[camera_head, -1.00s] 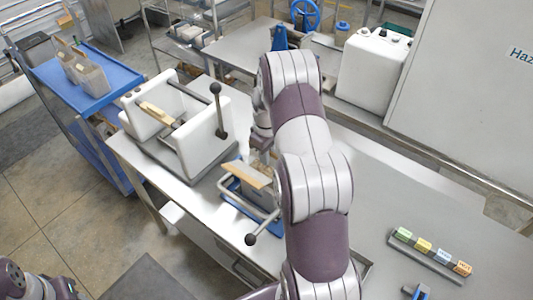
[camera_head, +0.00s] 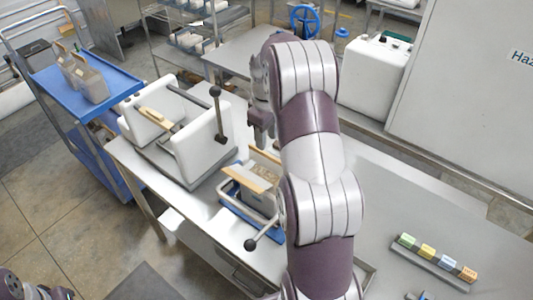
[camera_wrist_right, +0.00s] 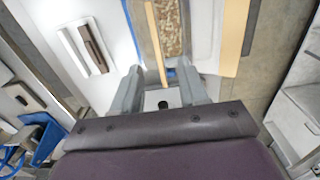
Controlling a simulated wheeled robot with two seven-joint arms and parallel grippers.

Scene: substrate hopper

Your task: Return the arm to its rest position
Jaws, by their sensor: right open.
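My right arm rises through the middle of the head view. My right gripper (camera_head: 262,135) hangs at its far end, above and behind the small hopper box (camera_head: 262,195), partly hidden by the arm. In the right wrist view its two fingers (camera_wrist_right: 160,92) stand apart with nothing held between them.
A white press-like machine (camera_head: 205,145) with a black-knobbed lever stands left of the box on the steel table (camera_head: 400,205). A labelled block rack (camera_head: 435,262) lies at right.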

